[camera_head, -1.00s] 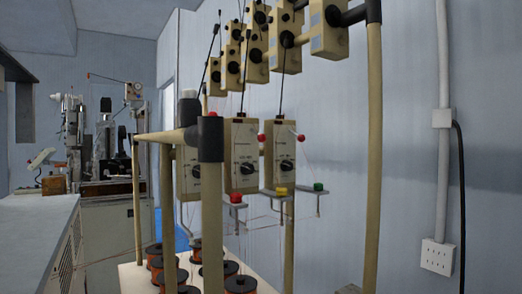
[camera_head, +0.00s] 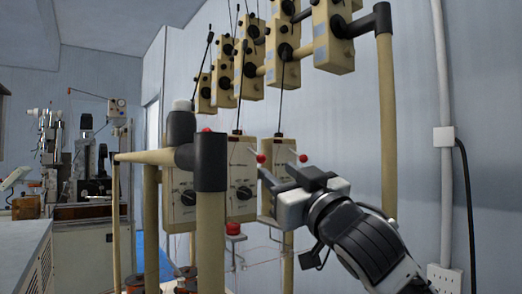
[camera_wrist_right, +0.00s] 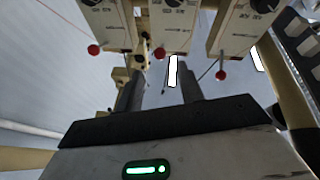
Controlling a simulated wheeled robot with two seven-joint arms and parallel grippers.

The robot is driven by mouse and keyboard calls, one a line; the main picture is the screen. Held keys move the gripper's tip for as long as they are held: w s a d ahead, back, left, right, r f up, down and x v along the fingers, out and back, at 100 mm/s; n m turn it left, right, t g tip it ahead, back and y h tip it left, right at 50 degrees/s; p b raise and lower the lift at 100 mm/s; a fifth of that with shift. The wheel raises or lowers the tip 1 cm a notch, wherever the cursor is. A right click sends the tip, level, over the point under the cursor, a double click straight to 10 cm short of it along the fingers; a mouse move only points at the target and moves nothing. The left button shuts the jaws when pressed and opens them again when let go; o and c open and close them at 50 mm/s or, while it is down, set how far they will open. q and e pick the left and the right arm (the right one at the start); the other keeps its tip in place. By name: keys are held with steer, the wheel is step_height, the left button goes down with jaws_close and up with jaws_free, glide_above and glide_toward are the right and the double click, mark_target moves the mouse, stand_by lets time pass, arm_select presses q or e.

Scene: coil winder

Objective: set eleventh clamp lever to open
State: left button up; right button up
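Cream tension boxes with dials hang on the coil winder's frame, and small levers with red ball ends stick out from them. One red ball (camera_head: 260,158) sits just above my right gripper (camera_head: 281,177), and another red ball (camera_head: 303,158) is just behind it. In the right wrist view three red balls show ahead: left (camera_wrist_right: 93,50), middle (camera_wrist_right: 159,54) and right (camera_wrist_right: 221,75). The right gripper's two dark fingers (camera_wrist_right: 158,82) are apart, with nothing visibly held between them. I cannot tell which lever is the eleventh. My left gripper is not in view.
A thick cream post with a black joint (camera_head: 210,165) stands in front of the boxes. Another post (camera_head: 387,120) stands right, near my right arm. A wall socket (camera_head: 443,280) and cable are at the right. A grey cabinet (camera_head: 25,255) is at the left.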

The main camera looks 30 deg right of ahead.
mark_target(264, 160)
steer(key=p+x, duration=0.2)
steer(key=x, duration=0.6)
steer(key=shift+w, duration=0.15)
jaws_close()
